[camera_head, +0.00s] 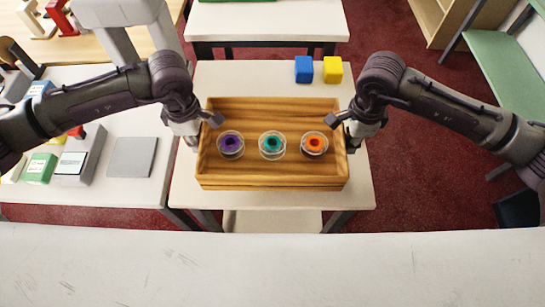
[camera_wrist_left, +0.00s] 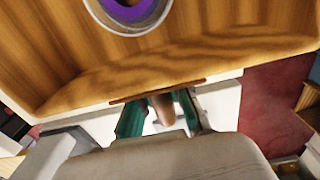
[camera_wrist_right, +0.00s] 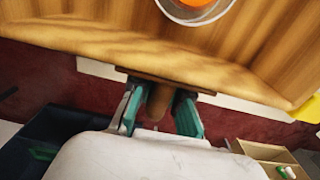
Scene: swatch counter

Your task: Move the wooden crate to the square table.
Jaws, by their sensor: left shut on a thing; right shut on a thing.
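The wooden crate (camera_head: 275,179) is in the middle of the head view, over a small white table (camera_head: 360,195). It holds three clear round dishes, with a purple (camera_head: 230,144), a teal (camera_head: 272,145) and an orange (camera_head: 314,144) filling. My left gripper (camera_head: 196,138) is shut on the crate's left side; its green-padded fingers (camera_wrist_left: 160,115) show at the crate wall in the left wrist view. My right gripper (camera_head: 350,138) is shut on the right side; its fingers (camera_wrist_right: 160,108) show in the right wrist view. I cannot tell whether the crate touches the table.
A blue cube (camera_head: 304,69) and a yellow cube (camera_head: 333,69) sit behind the crate. A white table (camera_head: 100,190) at left carries several boxes and a grey square (camera_head: 132,157). Another white table (camera_head: 268,24) stands behind, a green bench (camera_head: 508,70) at right. A pale ledge (camera_head: 270,265) lies in front.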

